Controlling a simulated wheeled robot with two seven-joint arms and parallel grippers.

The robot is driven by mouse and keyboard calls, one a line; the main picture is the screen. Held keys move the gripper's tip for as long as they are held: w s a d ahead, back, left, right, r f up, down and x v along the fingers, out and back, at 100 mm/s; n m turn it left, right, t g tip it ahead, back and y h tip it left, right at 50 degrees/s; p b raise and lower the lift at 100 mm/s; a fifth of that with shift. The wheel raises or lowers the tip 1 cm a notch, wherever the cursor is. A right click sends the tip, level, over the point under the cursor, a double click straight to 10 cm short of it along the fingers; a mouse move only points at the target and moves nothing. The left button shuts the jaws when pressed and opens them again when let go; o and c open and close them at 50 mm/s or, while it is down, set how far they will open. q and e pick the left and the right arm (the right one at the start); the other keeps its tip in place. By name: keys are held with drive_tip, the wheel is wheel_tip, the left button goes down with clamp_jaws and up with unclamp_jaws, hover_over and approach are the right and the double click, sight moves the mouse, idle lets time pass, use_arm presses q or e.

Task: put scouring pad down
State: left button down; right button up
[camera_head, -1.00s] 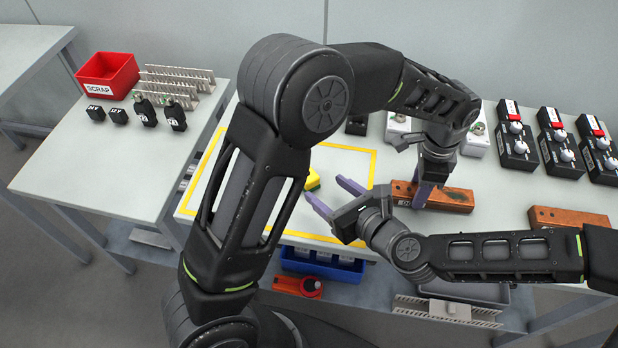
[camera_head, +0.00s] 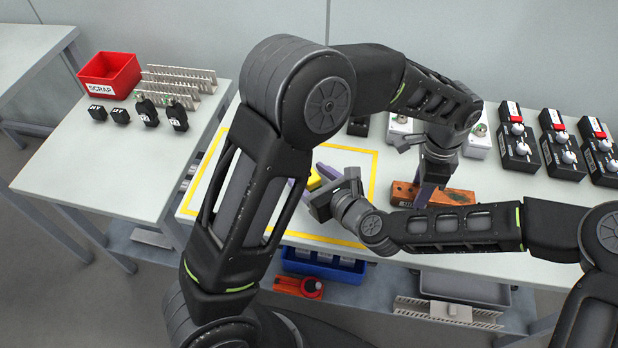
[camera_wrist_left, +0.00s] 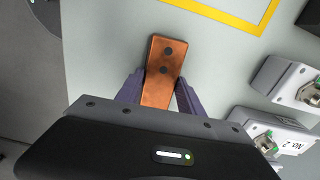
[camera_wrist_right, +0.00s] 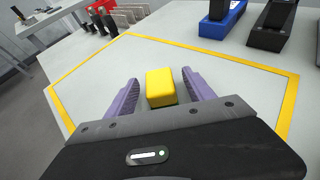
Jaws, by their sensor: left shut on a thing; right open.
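The scouring pad (camera_head: 314,181), a small yellow block, lies on the table inside the yellow outlined area. In the right wrist view the pad (camera_wrist_right: 161,88) sits between the two purple fingers of my right gripper (camera_wrist_right: 160,78). That gripper is open, with a visible gap beside the pad. My left gripper (camera_head: 425,195) is shut on a copper-coloured bar (camera_head: 455,197) with dark holes, at the table's front part. The left wrist view shows the bar (camera_wrist_left: 160,60) between its fingers. My left arm hides part of the outlined area.
Switch boxes (camera_head: 518,143) stand at the back right. White connector boxes (camera_head: 398,130) are behind my left gripper. A blue bin (camera_head: 322,265) is below the table's front edge. A red scrap bin (camera_head: 108,75) stands on the left table.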

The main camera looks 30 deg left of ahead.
drive_tip(key=shift+w+a+f, duration=0.1)
drive_tip(key=shift+a, duration=0.1)
idle(0.5)
clamp_jaws()
idle(0.5)
